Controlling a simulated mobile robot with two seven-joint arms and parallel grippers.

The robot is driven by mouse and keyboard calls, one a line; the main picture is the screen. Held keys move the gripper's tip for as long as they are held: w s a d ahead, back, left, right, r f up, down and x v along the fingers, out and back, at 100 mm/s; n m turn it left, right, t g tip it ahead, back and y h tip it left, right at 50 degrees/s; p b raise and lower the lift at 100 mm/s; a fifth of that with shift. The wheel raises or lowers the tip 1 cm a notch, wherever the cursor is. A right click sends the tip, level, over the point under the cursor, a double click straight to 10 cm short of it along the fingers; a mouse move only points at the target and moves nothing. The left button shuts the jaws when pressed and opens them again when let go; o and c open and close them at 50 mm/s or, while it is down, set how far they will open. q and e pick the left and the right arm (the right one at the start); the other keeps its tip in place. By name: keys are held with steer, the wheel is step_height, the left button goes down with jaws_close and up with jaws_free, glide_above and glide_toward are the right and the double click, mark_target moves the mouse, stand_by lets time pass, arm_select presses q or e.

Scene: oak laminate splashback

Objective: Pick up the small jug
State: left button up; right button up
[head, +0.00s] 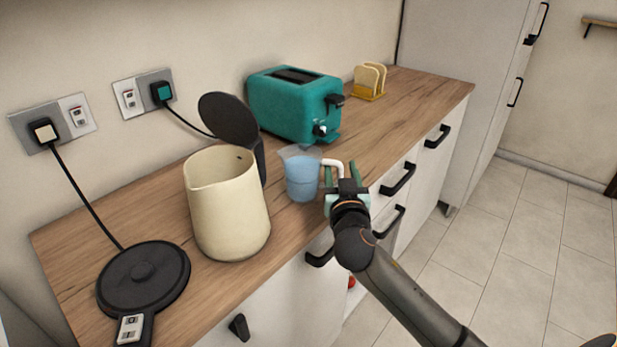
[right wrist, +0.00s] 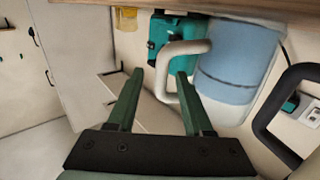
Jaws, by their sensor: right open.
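The small jug (head: 302,175) is a translucent jug with blue lower walls and a white handle. It stands upright on the wooden counter, right of the cream kettle. My right gripper (head: 342,171) is open at the jug's handle side, near the counter's front edge. In the right wrist view, the jug (right wrist: 237,62) is at the upper right. Its handle (right wrist: 166,66) shows between the two green fingertips (right wrist: 160,73), and one finger appears to reach into the handle loop. Contact cannot be told. My left gripper is not in view.
The cream kettle (head: 228,210) with its open dark lid (head: 228,118) stands left of the jug. Its black base (head: 143,279) lies at the left. A teal toaster (head: 293,103) stands behind the jug, and a toast rack (head: 368,92) farther back. Black drawer handles (head: 398,179) stick out below the counter.

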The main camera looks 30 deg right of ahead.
jaws_close()
stand_by(0.4)
stand_by(0.9)
steer(key=shift+r, duration=0.1)
